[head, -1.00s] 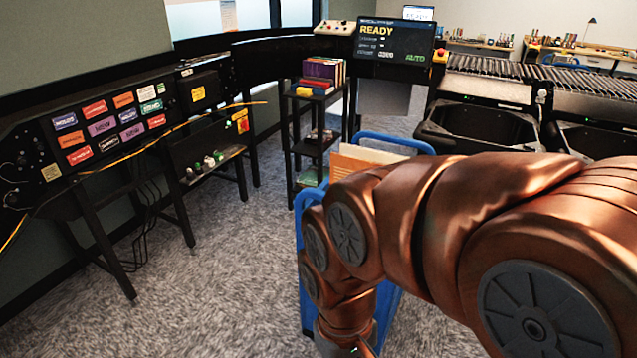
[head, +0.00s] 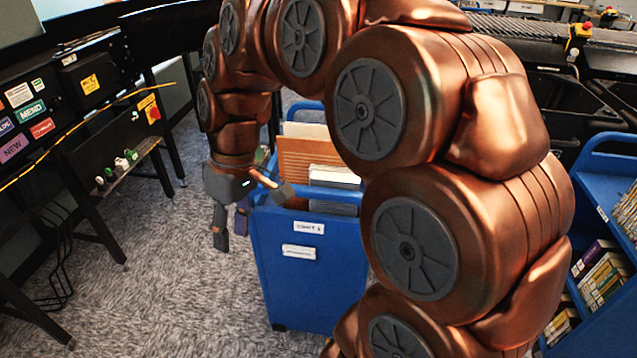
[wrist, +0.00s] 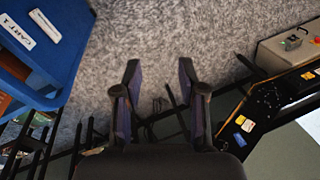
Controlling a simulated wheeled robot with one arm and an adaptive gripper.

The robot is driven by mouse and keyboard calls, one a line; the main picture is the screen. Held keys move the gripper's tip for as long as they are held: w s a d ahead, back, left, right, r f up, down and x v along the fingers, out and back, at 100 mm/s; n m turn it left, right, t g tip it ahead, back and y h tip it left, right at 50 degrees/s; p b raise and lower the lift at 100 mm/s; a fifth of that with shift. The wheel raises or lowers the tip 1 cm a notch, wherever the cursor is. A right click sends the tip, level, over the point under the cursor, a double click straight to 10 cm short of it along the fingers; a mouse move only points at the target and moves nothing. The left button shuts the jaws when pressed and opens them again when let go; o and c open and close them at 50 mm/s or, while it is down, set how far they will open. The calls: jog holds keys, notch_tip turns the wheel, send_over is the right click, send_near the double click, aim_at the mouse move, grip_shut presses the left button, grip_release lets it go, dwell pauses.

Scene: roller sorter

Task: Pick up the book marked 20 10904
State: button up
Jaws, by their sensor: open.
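No book with a readable 20 10904 mark shows in either view. A blue cart (head: 305,262) stands in the middle of the head view with a white-edged book (head: 333,177) and an orange-brown one (head: 303,152) upright in its top. My gripper (head: 231,228) hangs open and empty at the cart's left side, fingers pointing down. In the wrist view my gripper (wrist: 160,80) is open over bare carpet, and the cart (wrist: 62,20) with a white label is at upper left.
A second blue cart (head: 603,190) at the right holds several books (head: 605,278) on its shelves, their marks too small to read. A dark rack with coloured labels (head: 40,110) stands at the left. Free carpet (head: 170,270) lies between rack and middle cart.

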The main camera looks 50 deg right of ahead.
jog(key=w+d+r+n+t+y, duration=0.1)
jog(key=w+d+r+t, duration=0.1)
jog(key=w+d, duration=0.6)
jog(key=n+t+b, duration=0.2)
jog(key=t+b, duration=0.1)
jog(key=t, duration=0.1)
send_over(322, 140)
jog(key=s+d, duration=0.2)
jog(key=shift+s+f+p+x, duration=0.1)
jog(key=shift+s+p+x, duration=0.2)
jog(key=shift+x, duration=0.6)
jog(key=shift+s+f+p+x, duration=0.1)
jog(key=shift+p+x, duration=0.35)
jog(key=shift+x, duration=0.45)
jog(key=shift+s+f+p+x, duration=0.15)
jog(key=shift+p+x, duration=0.2)
jog(key=shift+x, duration=0.55)
jog(key=shift+p+x, duration=0.3)
jog(key=shift+x, duration=1)
grip_shut()
